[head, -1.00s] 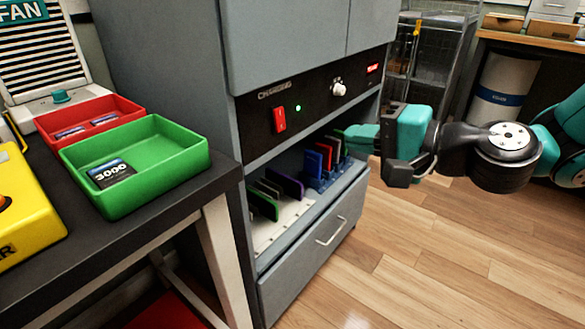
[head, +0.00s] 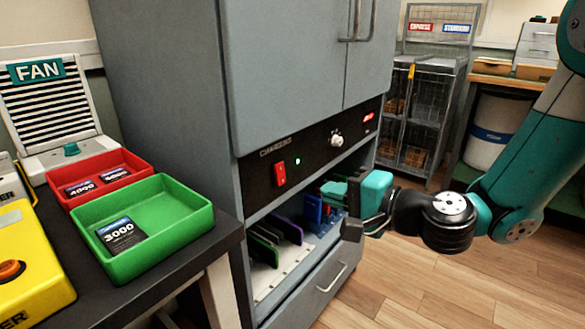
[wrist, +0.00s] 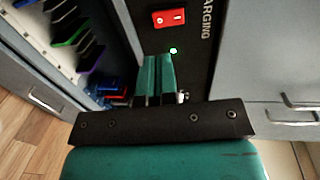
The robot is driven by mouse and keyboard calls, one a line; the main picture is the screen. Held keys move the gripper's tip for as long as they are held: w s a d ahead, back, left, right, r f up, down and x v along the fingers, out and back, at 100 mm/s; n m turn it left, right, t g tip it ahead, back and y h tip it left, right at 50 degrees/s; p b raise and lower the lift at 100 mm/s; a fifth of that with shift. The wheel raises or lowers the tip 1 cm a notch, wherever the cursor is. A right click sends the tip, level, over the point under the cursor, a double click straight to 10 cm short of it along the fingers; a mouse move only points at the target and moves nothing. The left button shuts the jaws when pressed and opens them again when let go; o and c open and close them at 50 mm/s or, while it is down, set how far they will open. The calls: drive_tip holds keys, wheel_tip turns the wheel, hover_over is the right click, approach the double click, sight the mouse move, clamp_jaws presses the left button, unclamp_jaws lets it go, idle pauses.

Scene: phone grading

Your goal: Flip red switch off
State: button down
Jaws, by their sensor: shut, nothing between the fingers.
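The red rocker switch (head: 280,173) is on the black charging panel (head: 318,150) of the grey cabinet, left of a lit green light (head: 297,161). It also shows in the wrist view (wrist: 169,18), at the top middle, beyond my fingertips. My gripper (head: 330,190) is in front of the cabinet, right of and a little lower than the switch, and apart from it. In the wrist view its teal fingers (wrist: 155,72) are together with nothing between them, pointing toward the panel near the green light.
Several phones (head: 290,230) stand in the open bay below the panel. A green tray (head: 190,200) and a red tray (head: 135,165) lie on the bench at left. Open floor lies right.

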sight(282, 180)
drive_tip(key=p+x, duration=0.5)
drive_tip(key=x, duration=0.3)
drive_tip(key=shift+r, duration=0.15)
drive_tip(key=shift+w+a+f, duration=0.25)
drive_tip(key=shift+w+a, duration=0.1)
drive_tip(key=shift+a, duration=0.1)
drive_tip(key=shift+w, duration=0.1)
